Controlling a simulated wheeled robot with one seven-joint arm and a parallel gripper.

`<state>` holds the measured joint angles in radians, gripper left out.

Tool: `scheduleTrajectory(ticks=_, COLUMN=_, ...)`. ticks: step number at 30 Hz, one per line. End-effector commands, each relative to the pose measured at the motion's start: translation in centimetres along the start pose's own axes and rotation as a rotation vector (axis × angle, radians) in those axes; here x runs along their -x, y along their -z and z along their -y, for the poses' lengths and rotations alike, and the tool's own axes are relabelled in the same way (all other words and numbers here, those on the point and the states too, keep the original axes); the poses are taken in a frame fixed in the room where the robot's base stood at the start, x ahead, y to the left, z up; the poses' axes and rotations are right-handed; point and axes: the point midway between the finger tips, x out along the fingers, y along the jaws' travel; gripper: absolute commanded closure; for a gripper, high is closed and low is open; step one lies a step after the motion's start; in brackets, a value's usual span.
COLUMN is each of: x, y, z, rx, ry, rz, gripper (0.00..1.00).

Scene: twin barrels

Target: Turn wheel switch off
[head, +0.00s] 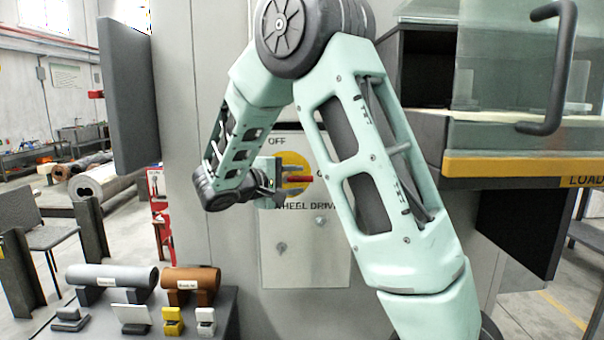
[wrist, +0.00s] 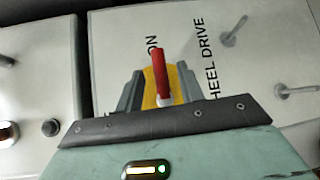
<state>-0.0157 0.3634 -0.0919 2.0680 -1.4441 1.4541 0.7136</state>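The wheel switch is a red handle (head: 299,179) on a round yellow plate (head: 292,160), on a pale panel marked OFF above and WHEEL DRIVE below. The handle points right in the head view; in the wrist view the red handle (wrist: 160,74) points up toward the word ON. My gripper (head: 272,180) is at the switch, partly hidden by its own wrist in the head view. In the wrist view my gripper (wrist: 160,84) is open, with one grey finger on each side of the handle and visible gaps between. My arm hides part of the label on the right.
Pegs (wrist: 235,33) stick out of the panel below the switch. A dark flat board (head: 127,95) juts out at the left. A shelf with grey (head: 112,277) and brown (head: 190,278) cylinders stands at lower left. A glass-fronted cabinet with a black handle (head: 553,70) is at right.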

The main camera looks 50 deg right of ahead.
Motion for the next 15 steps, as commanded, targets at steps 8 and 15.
scheduleTrajectory(ticks=8, x=-2.8, y=0.0, z=-0.1, rx=0.0, ry=0.001, rz=0.0, gripper=0.62)
scheduleTrajectory(ticks=15, x=-3.1, y=0.0, z=0.0, rx=0.0, ry=0.0, rz=-0.001, gripper=0.62)
